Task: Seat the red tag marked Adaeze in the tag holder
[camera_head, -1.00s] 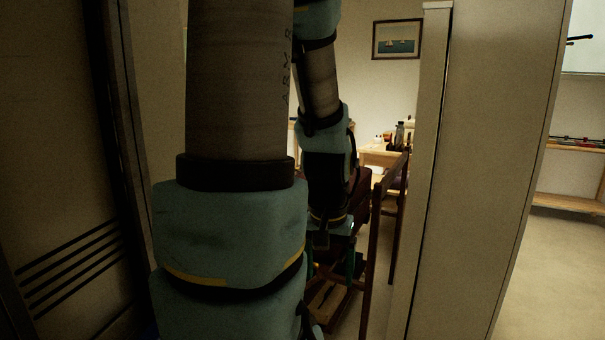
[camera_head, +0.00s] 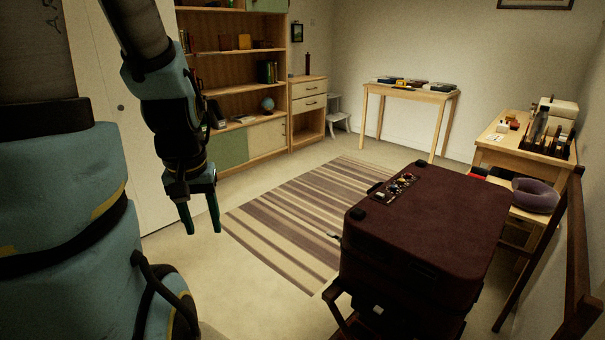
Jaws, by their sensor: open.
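My gripper (camera_head: 201,214) hangs at the left in the head view, fingers pointing down, open and empty. It is over bare floor, well apart from the maroon suitcase (camera_head: 445,222). The suitcase lies flat on a dark wooden rack (camera_head: 343,322). A small dark panel with coloured bits (camera_head: 394,188) is on its top near the left edge. I cannot make out the tag holder. A small red thing (camera_head: 477,173) shows behind the suitcase's far right corner. I cannot tell whether it is the Adaeze tag, and no lettering is readable.
A striped rug (camera_head: 290,215) lies between my gripper and the suitcase. A light wooden table (camera_head: 410,92) with flat items is at the back. A desk (camera_head: 520,157) and a purple neck pillow (camera_head: 536,196) are at right. A bookcase (camera_head: 235,60) lines the left.

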